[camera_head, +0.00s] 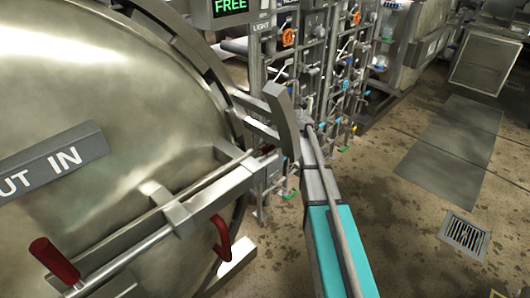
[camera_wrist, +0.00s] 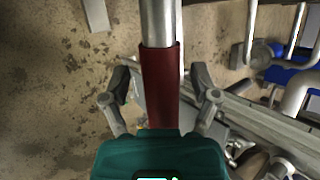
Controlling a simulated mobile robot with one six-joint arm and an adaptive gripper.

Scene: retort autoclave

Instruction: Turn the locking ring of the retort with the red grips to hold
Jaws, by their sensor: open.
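The retort door (camera_head: 110,90) is a large domed steel disc at the left of the head view, inside a metal locking ring (camera_head: 185,45). Steel bars cross its front. One red grip (camera_head: 55,262) sticks out at the lower left, a second red grip (camera_head: 222,238) hangs below the bar, and a dark red piece (camera_head: 266,150) shows at the bar's far end. In the wrist view, my gripper (camera_wrist: 160,95) is open, with one finger on each side of a red grip (camera_wrist: 161,90) on a steel rod. The fingers appear apart from it. My fingers are not clear in the head view.
A sign above the door reads FREE (camera_head: 230,6). A rack of pipes with orange and blue valves (camera_head: 320,60) stands behind the ring, close to my arm. The stained floor (camera_head: 420,220) at the right is open, with a drain grate (camera_head: 465,235).

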